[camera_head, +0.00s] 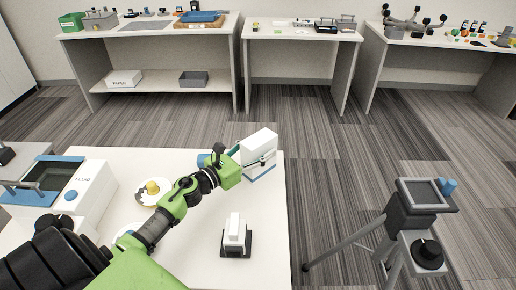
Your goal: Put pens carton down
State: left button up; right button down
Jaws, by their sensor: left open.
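A white carton (260,143) with a blue band along its bottom is at the far right corner of the near white table (268,215). I take it for the pens carton, but no label on it can be read. My left gripper (240,158) is at the carton's left and near side, with its jaws open. One finger overlaps the carton's near face in the picture; I cannot tell whether it touches. The arm hides part of the carton's left side. My right gripper is not in view.
A small white device on a black base (235,235) stands nearer on the table. A plate with a yellow item (152,188) and a white-and-blue machine (72,190) are left. A tripod stand (408,215) is right of the table. Benches with items line the back.

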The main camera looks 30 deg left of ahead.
pick_arm(q)
jog(key=b+v, duration=0.2)
jog(key=v, duration=0.8)
jog(key=shift+s, duration=0.4)
jog(key=shift+s+a+r+b, duration=0.15)
jog(key=shift+s+b, duration=0.15)
jog(key=shift+s, duration=0.3)
